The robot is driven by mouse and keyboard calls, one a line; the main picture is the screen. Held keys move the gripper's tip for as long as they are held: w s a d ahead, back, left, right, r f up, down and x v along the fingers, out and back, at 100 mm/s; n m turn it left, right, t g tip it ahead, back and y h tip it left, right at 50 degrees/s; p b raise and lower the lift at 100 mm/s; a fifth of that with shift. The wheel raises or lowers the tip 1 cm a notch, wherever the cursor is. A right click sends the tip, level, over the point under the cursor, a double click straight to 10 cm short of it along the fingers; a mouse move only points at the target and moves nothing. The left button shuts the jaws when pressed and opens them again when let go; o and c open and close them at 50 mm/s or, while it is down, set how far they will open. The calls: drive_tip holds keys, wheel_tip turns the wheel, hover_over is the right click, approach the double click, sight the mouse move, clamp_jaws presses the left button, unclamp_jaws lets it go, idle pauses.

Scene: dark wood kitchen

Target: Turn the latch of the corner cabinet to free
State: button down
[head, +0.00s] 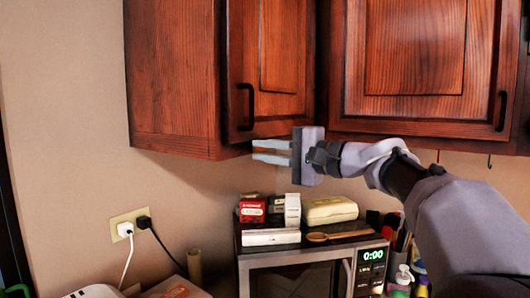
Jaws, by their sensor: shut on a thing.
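The corner cabinet (175,80) hangs on the wall at upper left, in reddish-brown wood. Its door (285,50) has a dark vertical handle (246,106) and looks closed. My gripper (256,151) reaches in from the right, its two pale fingers pointing left at the bottom edge of this door, below the handle. A narrow gap shows between the fingers, and they are shut on the latch. The latch itself is too small or too covered to make out, so its angle cannot be told.
A second wall cabinet (415,50) with a dark handle (502,111) adjoins on the right, above my arm. Below stands a microwave (295,283) with boxes, a yellow container (329,210) and a wooden spoon (338,235) on top. The wall at left is bare above an outlet (129,223).

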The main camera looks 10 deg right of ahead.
drive_tip(key=c, duration=1.4)
unclamp_jaws()
drive_tip(key=v, duration=1.7)
drive_tip(key=shift+s+d+p, duration=0.15)
drive_tip(key=shift+s+p, duration=0.05)
drive_tip(key=shift+p, duration=0.1)
